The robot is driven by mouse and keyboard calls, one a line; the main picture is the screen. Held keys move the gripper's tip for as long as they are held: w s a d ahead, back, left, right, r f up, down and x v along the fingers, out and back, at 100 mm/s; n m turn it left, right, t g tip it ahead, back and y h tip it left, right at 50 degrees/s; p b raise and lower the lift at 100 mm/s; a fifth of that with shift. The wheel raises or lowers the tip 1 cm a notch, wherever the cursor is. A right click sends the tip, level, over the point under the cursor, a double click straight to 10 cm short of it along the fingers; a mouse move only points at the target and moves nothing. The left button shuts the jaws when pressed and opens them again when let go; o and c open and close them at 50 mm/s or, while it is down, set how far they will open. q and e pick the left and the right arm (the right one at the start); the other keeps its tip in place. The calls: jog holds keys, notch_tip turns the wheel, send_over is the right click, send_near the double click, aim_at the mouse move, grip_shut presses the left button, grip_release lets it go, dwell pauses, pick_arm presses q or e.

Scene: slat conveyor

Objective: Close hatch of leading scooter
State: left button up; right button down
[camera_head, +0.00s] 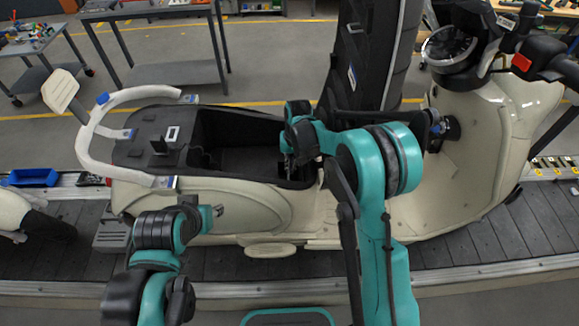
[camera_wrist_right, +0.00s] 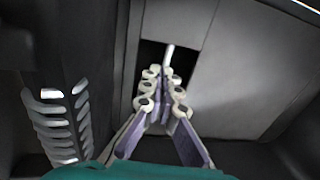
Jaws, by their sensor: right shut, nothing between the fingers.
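The cream scooter (camera_head: 240,205) stands side-on on the slat conveyor. Its black seat hatch (camera_head: 372,50) is raised upright, with the open compartment (camera_head: 235,135) to its left. My right gripper (camera_head: 290,168) points down at the compartment's right end, near the hatch's foot. In the right wrist view its pale fingertips (camera_wrist_right: 165,75) are together with nothing between them, close to dark and grey surfaces; I cannot tell whether they touch. My left gripper (camera_head: 215,212) is in front of the scooter's rear side panel; its finger opening is not clear.
The handlebar and dashboard (camera_head: 450,48) rise right of the hatch. A white rear rail (camera_head: 95,130) curves around the scooter's tail. Part of another scooter (camera_head: 15,212) shows at the far left. Work tables (camera_head: 165,12) stand behind, beyond open floor.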

notch_tip(320, 180, up, 14)
jog(key=d+p, duration=0.2)
jog(key=p, duration=0.1)
jog(key=shift+d+f, duration=0.2)
jog(key=shift+d, duration=0.15)
